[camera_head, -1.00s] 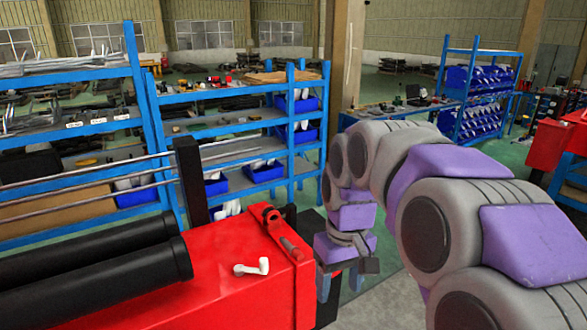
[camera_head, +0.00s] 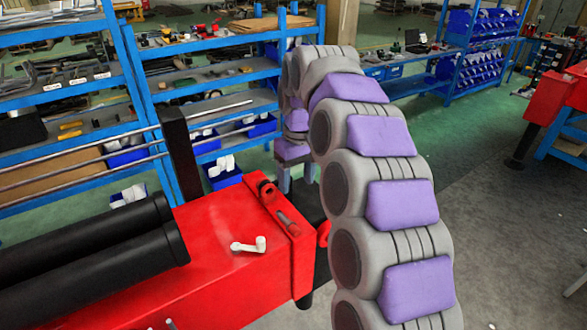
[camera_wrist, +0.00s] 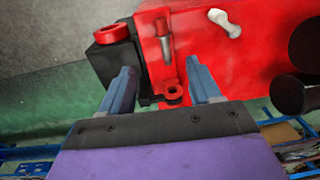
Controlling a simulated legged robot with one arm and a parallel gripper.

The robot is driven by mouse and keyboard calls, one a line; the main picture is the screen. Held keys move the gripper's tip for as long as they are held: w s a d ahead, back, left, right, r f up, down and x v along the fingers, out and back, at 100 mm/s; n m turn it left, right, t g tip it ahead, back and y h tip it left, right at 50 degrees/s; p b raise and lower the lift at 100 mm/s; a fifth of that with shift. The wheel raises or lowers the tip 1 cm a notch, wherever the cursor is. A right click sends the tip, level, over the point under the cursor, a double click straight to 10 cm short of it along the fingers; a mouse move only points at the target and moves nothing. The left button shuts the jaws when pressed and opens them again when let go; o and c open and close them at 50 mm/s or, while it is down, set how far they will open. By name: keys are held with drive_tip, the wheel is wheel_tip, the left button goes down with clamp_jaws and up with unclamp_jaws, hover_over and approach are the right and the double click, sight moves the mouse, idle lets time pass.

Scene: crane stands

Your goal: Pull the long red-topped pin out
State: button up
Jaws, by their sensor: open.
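A red ring-shaped top (camera_wrist: 112,33) sits on a black block at the left of the wrist view; any shaft below it is hidden. In the head view a red piece (camera_head: 323,234) shows at the machine's right end, partly behind my arm. A grey metal pin (camera_wrist: 166,48) lies against the red machine face; it also shows in the head view (camera_head: 287,224). I cannot tell which is the long pin. My gripper (camera_wrist: 158,68) is open and empty, its fingers apart before the machine's end, the red ring just outside the left finger.
The red machine (camera_head: 215,255) carries black rollers (camera_head: 90,250) and a white crank handle (camera_head: 248,245). A red lug with a hole (camera_wrist: 174,94) stands between the fingers. Blue shelves (camera_head: 215,75) stand behind. The floor at right (camera_head: 490,190) is open.

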sight(291, 223)
drive_tip(key=f, duration=0.8)
drive_tip(key=a+f+b, duration=0.1)
drive_tip(key=f, duration=0.4)
drive_tip(key=shift+s, duration=0.2)
drive_tip(key=shift+f, duration=0.95)
drive_tip(key=shift+a, duration=0.15)
drive_tip(key=shift+a, duration=0.1)
drive_tip(key=shift+c, duration=0.3)
drive_tip(key=c, duration=0.6)
clamp_jaws()
